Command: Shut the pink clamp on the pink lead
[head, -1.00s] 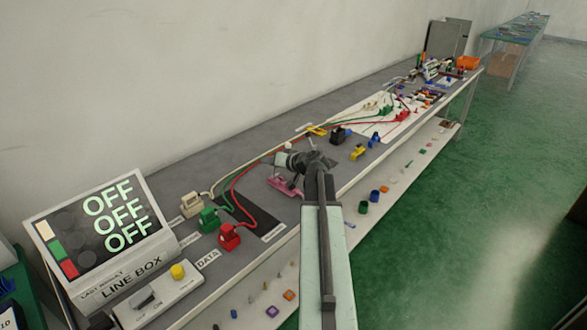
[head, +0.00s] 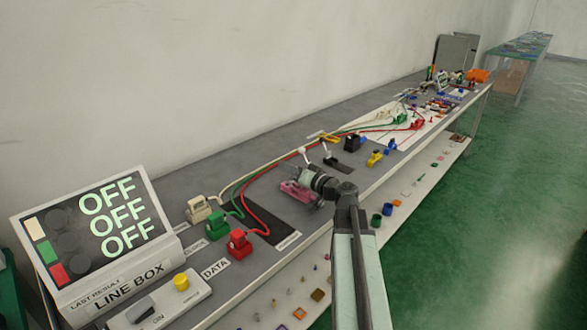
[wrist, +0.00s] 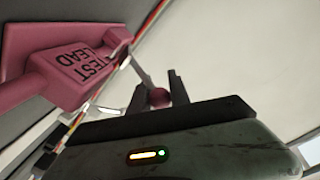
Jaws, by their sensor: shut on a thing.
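The pink clamp (head: 296,191) sits on the bench beside the dark mat, partly hidden by my gripper (head: 308,177). In the wrist view its pink body (wrist: 72,68), marked "TEST LEAD", fills the upper left. A thin grey lever (wrist: 139,70) runs from the body to a dark red round knob (wrist: 158,97). My gripper (wrist: 157,92) has that knob between its two dark fingers and is shut on it. How the clamp's jaw sits on the pink lead is too small and hidden to tell.
Cream (head: 202,209), green (head: 217,225) and red (head: 239,243) plugs with cables stand to the left. The line box (head: 100,233) reads OFF on all three rows. A black-handled fixture (head: 338,162) stands just behind my gripper; yellow and blue clamps lie further right.

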